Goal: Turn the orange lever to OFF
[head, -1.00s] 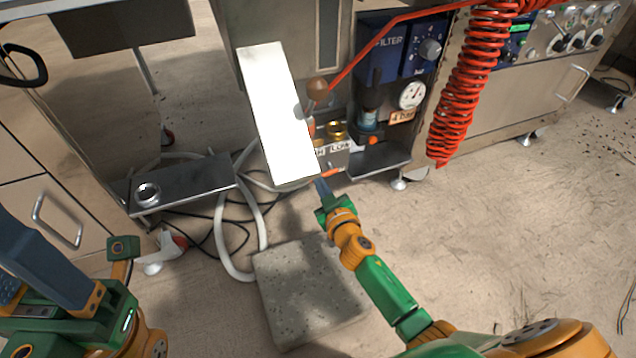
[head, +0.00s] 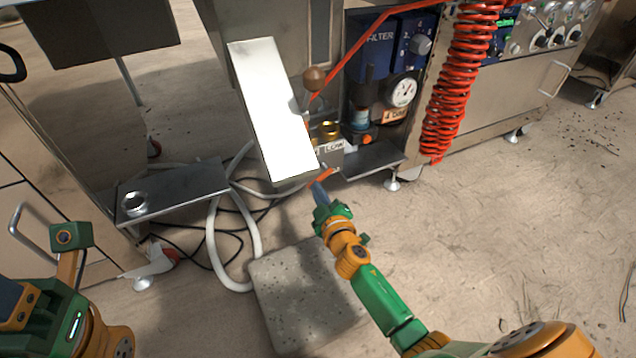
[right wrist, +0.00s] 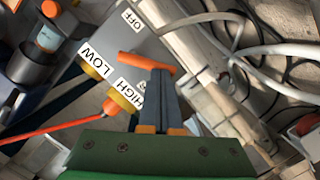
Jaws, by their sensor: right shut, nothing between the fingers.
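The orange lever (right wrist: 147,62) is a bar on a grey valve plate (right wrist: 192,42) in the right wrist view. The plate carries the labels OFF (right wrist: 131,20), LOW and HIGH. In the head view the lever (head: 321,178) shows small below the white panel. My right gripper (head: 319,190) is shut and empty, its tips at the lever; in the right wrist view the fingertips (right wrist: 160,76) overlap the lever's right end. I cannot tell whether they touch. My left arm's wrist (head: 70,237) shows at the lower left; its fingers are mostly out of frame.
A white panel (head: 270,105) hangs just above the lever. A brown knob (head: 314,78), a gauge (head: 403,92) and a red coiled hose (head: 454,90) are to the right. A stone slab (head: 305,300) and white hoses (head: 213,245) lie below.

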